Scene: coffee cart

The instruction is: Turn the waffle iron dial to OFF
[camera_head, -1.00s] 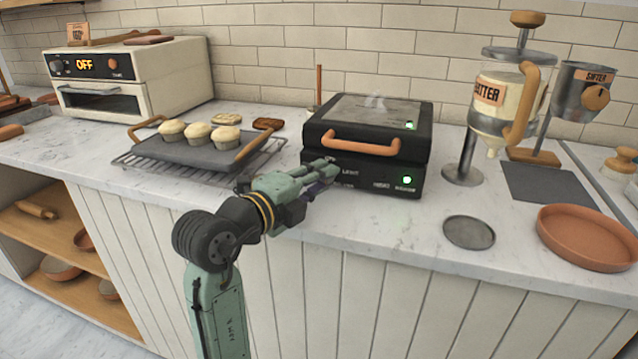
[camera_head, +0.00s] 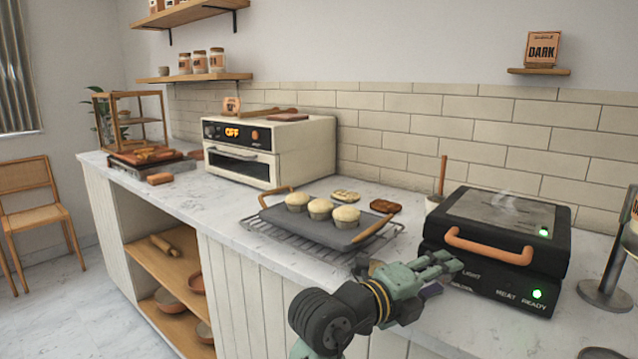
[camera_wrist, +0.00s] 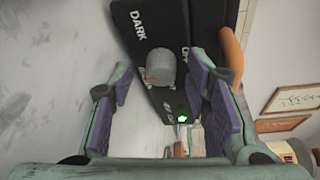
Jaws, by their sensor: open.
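The black waffle iron (camera_head: 488,285) stands on the counter with its lid down and its orange handle (camera_head: 490,247) at the front. Its dial (camera_wrist: 160,66) is a grey round knob in the wrist view, near the white words DARK and OFF. Where the dial points I cannot tell. My gripper (camera_head: 447,267) is at the left part of the iron's front and hides the dial in the head view. In the wrist view my gripper (camera_wrist: 160,88) is open, its purple-padded fingers apart, with the dial ahead between them. Contact with it is not visible.
Left of the iron, a grey tray (camera_head: 338,234) of muffins sits on a wire rack (camera_head: 275,232). A cream oven (camera_head: 310,150) reading OFF stands further left. A metal stand (camera_head: 606,292) is right of the iron. A green light (camera_head: 537,294) glows on the iron's front.

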